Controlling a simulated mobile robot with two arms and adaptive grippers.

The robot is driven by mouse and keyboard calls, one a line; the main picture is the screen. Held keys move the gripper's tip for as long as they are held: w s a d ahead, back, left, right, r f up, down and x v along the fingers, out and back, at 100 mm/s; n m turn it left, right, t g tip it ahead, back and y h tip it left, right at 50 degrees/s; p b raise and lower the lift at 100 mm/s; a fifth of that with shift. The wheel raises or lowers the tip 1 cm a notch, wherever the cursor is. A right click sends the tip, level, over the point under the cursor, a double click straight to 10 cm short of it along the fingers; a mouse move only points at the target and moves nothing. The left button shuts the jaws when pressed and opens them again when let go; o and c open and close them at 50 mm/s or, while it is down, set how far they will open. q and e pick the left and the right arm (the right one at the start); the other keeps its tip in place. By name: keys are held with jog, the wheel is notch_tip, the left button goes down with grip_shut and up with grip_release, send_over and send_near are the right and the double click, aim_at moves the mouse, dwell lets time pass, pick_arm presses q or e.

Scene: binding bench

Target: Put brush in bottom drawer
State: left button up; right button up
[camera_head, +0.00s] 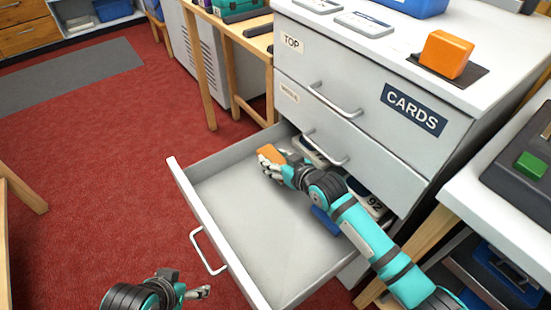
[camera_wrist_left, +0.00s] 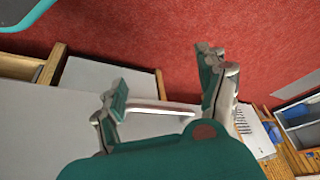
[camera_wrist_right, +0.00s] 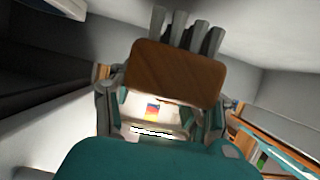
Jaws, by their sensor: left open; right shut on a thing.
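The bottom drawer (camera_head: 250,215) of the grey cabinet is pulled far out, and its front half is bare. My right gripper (camera_head: 273,168) is inside the drawer's outline near its back left, shut on the brush (camera_head: 270,153). In the right wrist view the brush (camera_wrist_right: 175,72) shows a brown wooden block with grey bristles pointing away from the gripper. I cannot tell whether it touches the drawer floor. My left gripper (camera_head: 192,292) is open and empty in front of the drawer. In the left wrist view the white drawer handle (camera_wrist_left: 160,107) shows between its fingers.
Inside the drawer's back part lie a blue item (camera_head: 327,220) and a numbered box (camera_head: 368,197), partly hidden by my right arm. An orange block (camera_head: 446,54) stands on the cabinet top. The middle drawer (camera_head: 340,138) is shut above.

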aim_at(272, 156)
pick_arm(q)
jog(key=shift+w+d+r+t, duration=0.15)
jog(key=shift+w+t, duration=0.15)
jog(key=shift+w, duration=0.2)
pick_arm(e)
jog(key=shift+f, duration=0.4)
pick_arm(q)
jog(key=shift+w, duration=0.15)
pick_arm(e)
jog(key=o, duration=1.2)
jog(key=shift+r, duration=0.65)
jog(key=p+v, duration=0.1)
jog(key=v, duration=0.2)
jog(key=shift+s+d+r+p, duration=0.1)
jog(key=shift+s+r+p, duration=0.1)
jog(key=shift+p, duration=0.15)
pick_arm(q)
jog(key=shift+s+a+f+g+p, duration=0.25)
jog(key=shift+s+f+g+p, duration=0.3)
jog(key=shift+s, duration=0.2)
jog(key=shift+s+a+f+g+p, duration=0.2)
jog(key=shift+s+f+g+p, duration=0.2)
jog(key=shift+s+f+g, duration=0.25)
pick_arm(e)
jog(key=shift+v, duration=4.2)
